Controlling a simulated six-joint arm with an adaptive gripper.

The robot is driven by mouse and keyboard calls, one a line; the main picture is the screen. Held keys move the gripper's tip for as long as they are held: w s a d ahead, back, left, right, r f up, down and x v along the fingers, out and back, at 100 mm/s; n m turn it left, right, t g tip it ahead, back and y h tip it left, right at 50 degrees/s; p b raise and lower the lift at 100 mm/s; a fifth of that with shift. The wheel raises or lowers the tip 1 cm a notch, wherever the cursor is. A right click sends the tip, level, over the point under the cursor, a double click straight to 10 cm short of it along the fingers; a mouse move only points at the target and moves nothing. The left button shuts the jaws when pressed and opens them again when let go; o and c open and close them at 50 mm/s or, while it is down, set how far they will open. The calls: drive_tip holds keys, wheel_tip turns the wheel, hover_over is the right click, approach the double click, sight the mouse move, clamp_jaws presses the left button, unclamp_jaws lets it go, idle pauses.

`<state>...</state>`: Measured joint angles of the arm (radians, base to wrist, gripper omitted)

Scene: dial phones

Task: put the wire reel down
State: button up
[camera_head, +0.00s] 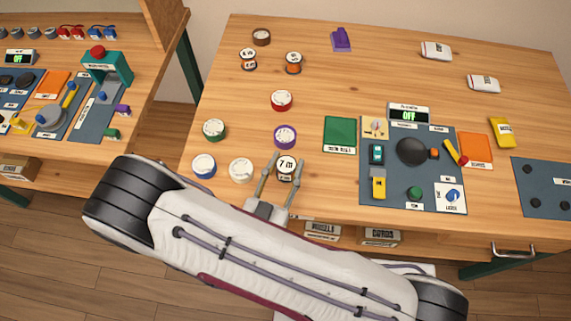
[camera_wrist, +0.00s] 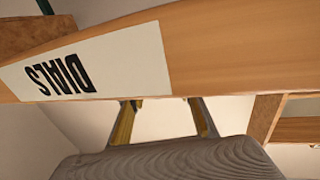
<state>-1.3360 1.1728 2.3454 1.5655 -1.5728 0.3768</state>
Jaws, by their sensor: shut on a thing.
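A wire reel (camera_head: 287,166) with a white top marked "7 m" and a dark rim is at the table's front edge in the head view. My gripper (camera_head: 287,159) is shut on it, with one finger on each side. Whether the reel touches the table top cannot be told. In the wrist view both fingers (camera_wrist: 162,106) show below a wooden edge that hides their tips. The reel does not show there. Two similar reels stand at the back left, one (camera_head: 249,59) and another (camera_head: 293,62).
Round tins stand close by: purple (camera_head: 285,137), white (camera_head: 241,170), blue (camera_head: 204,166). A green mat (camera_head: 340,135) and a grey device panel (camera_head: 400,187) lie to the right. The wooden table (camera_head: 360,85) has free room behind the mat. A "DIALS" label (camera_wrist: 60,77) shows in the wrist view.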

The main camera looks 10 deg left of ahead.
sight(280, 174)
drive_tip(key=o, duration=1.1)
drive_tip(key=shift+o, duration=0.2)
drive_tip(key=shift+s+f, duration=0.1)
drive_tip(key=shift+a+v, duration=0.15)
drive_tip(key=shift+v, duration=1.2)
drive_tip(key=shift+a+v, duration=0.15)
drive_tip(key=shift+v, duration=2.25)
drive_tip(key=shift+o, duration=0.6)
